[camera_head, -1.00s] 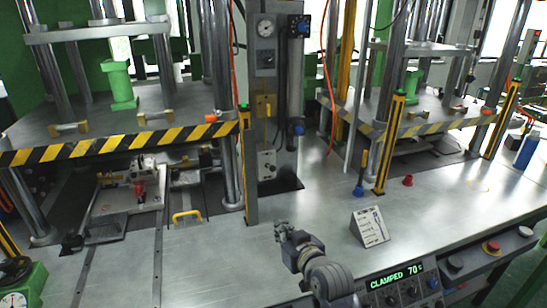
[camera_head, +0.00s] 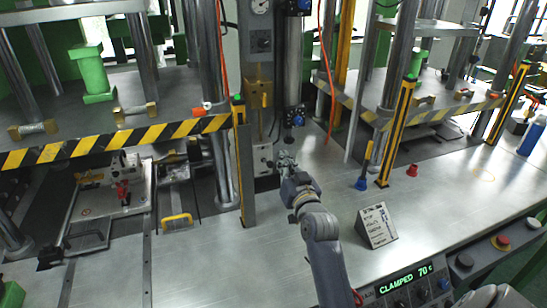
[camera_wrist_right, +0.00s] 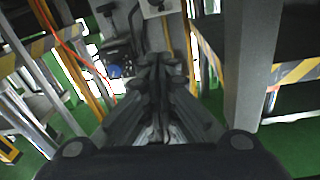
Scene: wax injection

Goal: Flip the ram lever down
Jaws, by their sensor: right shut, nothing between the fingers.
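The grey press column carries a yellow lever-like part (camera_head: 264,100) and, lower down, a pale switch box (camera_head: 262,158). I cannot tell for certain which of these bears the ram lever. My right gripper (camera_head: 287,160) is shut and empty, just right of the pale box in the head view. Any contact with the box or column cannot be made out. In the right wrist view its closed fingers (camera_wrist_right: 156,68) point toward a pale plate (camera_wrist_right: 158,8) at the top edge. My left gripper is not in view.
A black-yellow post (camera_head: 243,165) stands left. A sign (camera_head: 376,225) and red knob (camera_head: 412,170) stand on the bench. The panel reads "CLAMPED 70".

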